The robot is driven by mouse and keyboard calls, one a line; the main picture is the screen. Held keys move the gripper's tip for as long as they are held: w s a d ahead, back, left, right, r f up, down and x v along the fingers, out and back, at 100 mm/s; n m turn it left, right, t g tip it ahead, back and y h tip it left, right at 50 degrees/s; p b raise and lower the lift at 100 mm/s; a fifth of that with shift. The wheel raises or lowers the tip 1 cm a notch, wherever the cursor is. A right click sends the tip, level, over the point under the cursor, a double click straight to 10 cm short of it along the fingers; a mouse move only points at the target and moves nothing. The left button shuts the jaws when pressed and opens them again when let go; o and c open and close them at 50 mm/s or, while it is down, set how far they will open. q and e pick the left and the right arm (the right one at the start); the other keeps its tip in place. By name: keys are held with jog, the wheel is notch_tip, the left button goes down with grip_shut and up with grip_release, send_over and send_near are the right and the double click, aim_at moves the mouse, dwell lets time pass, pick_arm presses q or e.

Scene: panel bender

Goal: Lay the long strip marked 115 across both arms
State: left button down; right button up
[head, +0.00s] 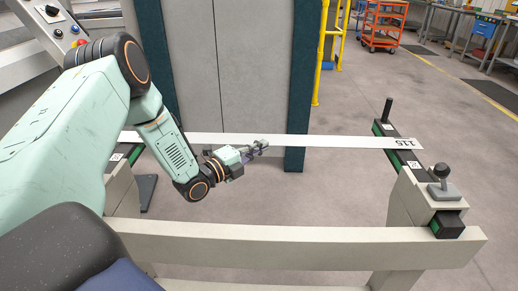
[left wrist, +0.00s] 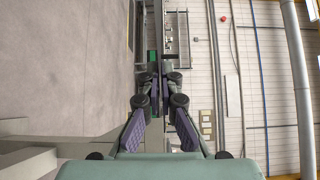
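The long pale strip (head: 330,141) marked 115 stretches from left to right in the head view. Its marked right end overlaps the right support arm (head: 383,127) and sticks out a little beyond it. Its left end passes behind my left arm and reaches over the left support arm (head: 118,157). Whether it touches both arms is hard to tell. My left gripper (head: 264,146) is at the strip's near edge, about mid-length. My right gripper is out of view.
A beige frame rail (head: 300,247) runs across the front. A grey knob (head: 441,178) stands on the right post, and a dark upright pin (head: 387,108) at the right arm's far end. A grey cabinet (head: 250,65) is behind the strip.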

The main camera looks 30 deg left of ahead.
pick_arm(q)
jog(key=shift+w, duration=0.15)
jog(key=c, duration=2)
grip_release()
jog(key=shift+r, duration=0.1)
jog(key=o, duration=0.6)
jog(key=shift+c, duration=0.2)
jog(key=shift+a, duration=0.1)
jog(key=v, duration=1.2)
